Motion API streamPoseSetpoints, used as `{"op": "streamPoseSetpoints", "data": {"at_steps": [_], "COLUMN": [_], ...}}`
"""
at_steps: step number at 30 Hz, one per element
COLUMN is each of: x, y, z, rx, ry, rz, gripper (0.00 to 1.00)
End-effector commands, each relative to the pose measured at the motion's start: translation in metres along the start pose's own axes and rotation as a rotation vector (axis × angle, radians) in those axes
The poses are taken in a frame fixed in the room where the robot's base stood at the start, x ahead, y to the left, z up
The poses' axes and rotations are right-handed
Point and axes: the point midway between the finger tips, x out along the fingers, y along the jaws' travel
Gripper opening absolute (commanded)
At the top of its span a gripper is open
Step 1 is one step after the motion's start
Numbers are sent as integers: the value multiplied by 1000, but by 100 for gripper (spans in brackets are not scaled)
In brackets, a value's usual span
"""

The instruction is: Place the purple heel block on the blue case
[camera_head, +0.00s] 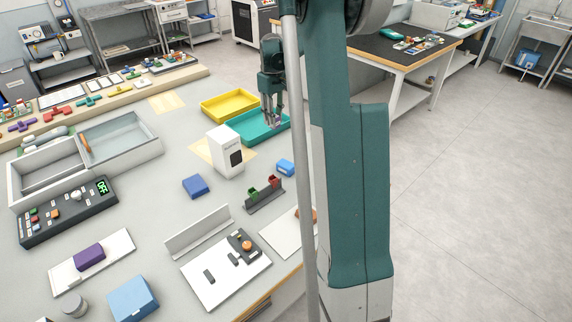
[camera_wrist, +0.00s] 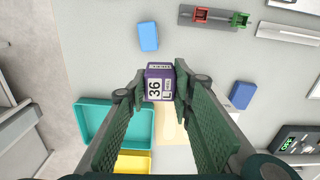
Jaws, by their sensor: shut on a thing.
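My gripper (camera_head: 272,119) is above the teal tray in the head view. In the wrist view my gripper (camera_wrist: 160,92) is shut on a purple block (camera_wrist: 159,70) with a white label reading 36 and L. The block is held between both fingertips; only a little of it shows in the head view. Another purple block (camera_head: 89,257) lies on a white plate at the front left. A large light-blue box (camera_head: 132,298) is at the front edge. A darker blue block (camera_head: 195,186) and a small blue block (camera_head: 285,167) lie mid-table, apart from my gripper.
The teal tray (camera_head: 247,132) and yellow tray (camera_head: 229,103) are below and behind my gripper. A white device (camera_head: 225,150) stands nearby. A dark rack (camera_head: 264,197) holds red and green pieces. A control panel (camera_head: 68,211) sits left. Bare table lies around the darker blue block.

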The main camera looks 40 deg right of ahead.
Motion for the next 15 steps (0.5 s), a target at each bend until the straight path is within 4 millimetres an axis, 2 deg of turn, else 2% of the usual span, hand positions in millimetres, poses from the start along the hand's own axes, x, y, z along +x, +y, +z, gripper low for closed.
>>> {"op": "streamPoseSetpoints", "data": {"at_steps": [3, 8, 15], "x": [0, 3, 55], "y": [20, 40, 37], "z": [17, 34, 32], "rx": [33, 66, 62], "ry": [0, 0, 0], "rz": [0, 0, 0], "gripper": [11, 11, 11]}}
